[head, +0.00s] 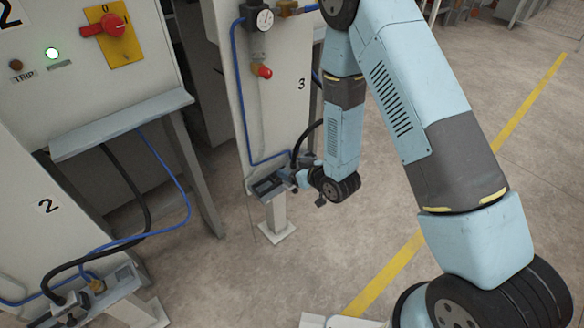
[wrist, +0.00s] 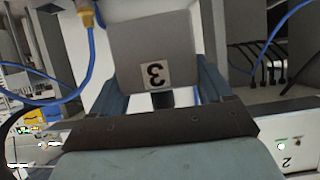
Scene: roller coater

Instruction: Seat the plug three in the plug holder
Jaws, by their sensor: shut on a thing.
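My gripper (head: 302,178) is low at the foot of the white panel marked 3, beside the plug holder (head: 266,188) on its short post. In the wrist view, my gripper (wrist: 162,92) is shut on plug three (wrist: 150,45), a grey block with a "3" label that appears upside down. The block lies between the two blue-grey fingers, with a dark part below the label. In the head view, my gripper and wrist mostly hide the plug, and a black cable arches up behind them. I cannot tell whether the plug touches the holder.
The panel (head: 268,100) carries a gauge (head: 264,19), a red-ended valve (head: 264,71) and a blue hose. At left are a cabinet with a red switch (head: 110,25), a grey shelf (head: 125,122) and a second connector station (head: 95,300). Floor between the stations is clear.

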